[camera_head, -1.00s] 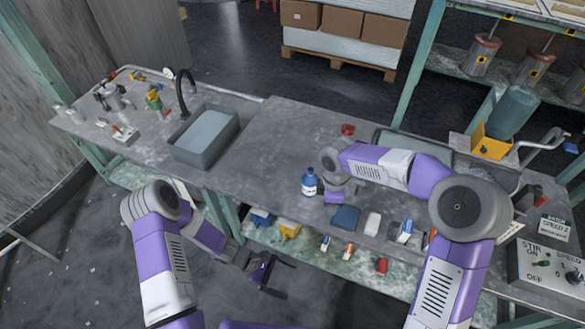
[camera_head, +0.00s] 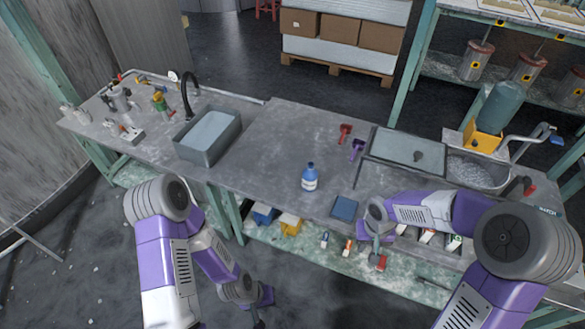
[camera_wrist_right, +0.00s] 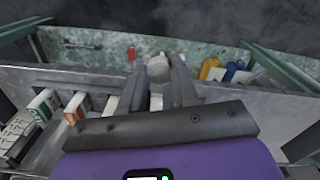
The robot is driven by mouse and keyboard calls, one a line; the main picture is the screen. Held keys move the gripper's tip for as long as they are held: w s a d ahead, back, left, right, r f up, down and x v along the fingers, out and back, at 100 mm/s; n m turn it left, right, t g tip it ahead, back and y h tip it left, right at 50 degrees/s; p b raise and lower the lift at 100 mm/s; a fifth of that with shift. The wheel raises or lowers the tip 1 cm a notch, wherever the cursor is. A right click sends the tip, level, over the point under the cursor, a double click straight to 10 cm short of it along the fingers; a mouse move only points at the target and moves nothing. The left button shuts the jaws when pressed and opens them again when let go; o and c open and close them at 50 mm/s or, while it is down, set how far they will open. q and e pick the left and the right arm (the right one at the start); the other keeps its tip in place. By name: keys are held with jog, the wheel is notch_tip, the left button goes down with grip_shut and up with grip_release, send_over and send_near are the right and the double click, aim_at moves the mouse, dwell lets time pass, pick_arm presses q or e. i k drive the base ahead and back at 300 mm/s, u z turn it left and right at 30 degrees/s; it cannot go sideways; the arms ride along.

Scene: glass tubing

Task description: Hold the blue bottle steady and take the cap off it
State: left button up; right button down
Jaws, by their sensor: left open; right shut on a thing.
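The blue bottle (camera_head: 309,183) stands upright on the grey counter, with a white label band and a blue cap (camera_head: 310,166) on its top. No gripper touches it. My right gripper (camera_head: 376,246) is at the counter's front edge, right of the bottle and nearer to me. In the right wrist view, my right gripper (camera_wrist_right: 159,80) is shut on a pale, rounded thing (camera_wrist_right: 158,67); I cannot tell what it is. My left gripper (camera_head: 262,305) hangs low in front of the counter, open and partly cut off by the frame's lower edge.
A dark blue flat item (camera_head: 344,208) lies between the bottle and my right gripper. A red scoop (camera_head: 345,132) and a purple scoop (camera_head: 357,149) lie behind it, beside a grey tray (camera_head: 386,139). A sink (camera_head: 208,135) is at left. The counter left of the bottle is clear.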

aim_at(310, 174)
jog(key=u, duration=0.55)
jog(key=i, duration=0.95)
jog(key=u, duration=0.5)
